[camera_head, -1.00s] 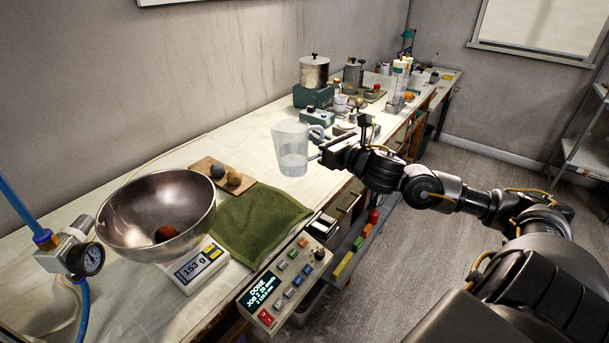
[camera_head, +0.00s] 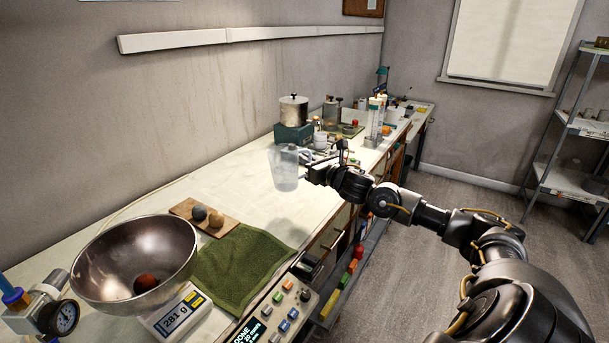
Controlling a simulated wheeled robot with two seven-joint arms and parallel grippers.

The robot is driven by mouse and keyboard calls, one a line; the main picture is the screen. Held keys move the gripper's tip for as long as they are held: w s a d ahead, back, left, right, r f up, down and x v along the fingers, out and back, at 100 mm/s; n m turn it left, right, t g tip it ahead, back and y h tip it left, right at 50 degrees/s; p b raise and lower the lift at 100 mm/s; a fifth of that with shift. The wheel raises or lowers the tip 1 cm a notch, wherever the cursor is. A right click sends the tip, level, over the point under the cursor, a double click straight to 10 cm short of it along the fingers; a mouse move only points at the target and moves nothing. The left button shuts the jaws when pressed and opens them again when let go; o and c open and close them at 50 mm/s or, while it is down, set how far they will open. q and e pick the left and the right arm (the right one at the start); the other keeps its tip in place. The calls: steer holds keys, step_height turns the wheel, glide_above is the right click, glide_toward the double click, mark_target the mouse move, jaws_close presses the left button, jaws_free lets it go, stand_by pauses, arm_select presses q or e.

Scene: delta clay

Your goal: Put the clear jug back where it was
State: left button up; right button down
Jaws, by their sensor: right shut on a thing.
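The clear jug (camera_head: 284,171) is upright over the bench, beyond the green cloth. It is see-through, and a faint shadow lies on the bench below it. My right gripper (camera_head: 306,172) is shut on the jug at its right, handle side. The fingertips are small and partly hidden behind the jug. I cannot tell for sure whether the jug's base touches the bench. My left gripper is not in view.
A steel bowl (camera_head: 137,262) with a reddish lump sits on a scale (camera_head: 175,313) reading 281 g. A green cloth (camera_head: 239,267) and a board (camera_head: 183,208) with clay balls lie nearby. A metal pot (camera_head: 293,111) and bottles stand farther back. The bench (camera_head: 220,168) left of the jug is clear.

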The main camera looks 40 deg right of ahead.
steer(key=w+f, duration=0.1)
steer(key=f, duration=0.1)
steer(key=w+d+f+p, duration=0.1)
steer(key=f, duration=0.2)
steer(key=w+d+f+p, duration=0.1)
steer(key=f, duration=0.1)
steer(key=shift+w+d+f, duration=0.1)
steer(key=shift+d+f, duration=0.1)
steer(key=shift+d, duration=0.05)
steer(key=shift+f, duration=0.45)
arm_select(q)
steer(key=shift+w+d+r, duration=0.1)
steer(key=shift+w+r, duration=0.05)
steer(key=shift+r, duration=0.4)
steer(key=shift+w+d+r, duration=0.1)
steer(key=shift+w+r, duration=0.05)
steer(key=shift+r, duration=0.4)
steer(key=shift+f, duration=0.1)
arm_select(e)
steer(key=c, duration=1.5)
jaws_free()
steer(key=shift+f, duration=0.15)
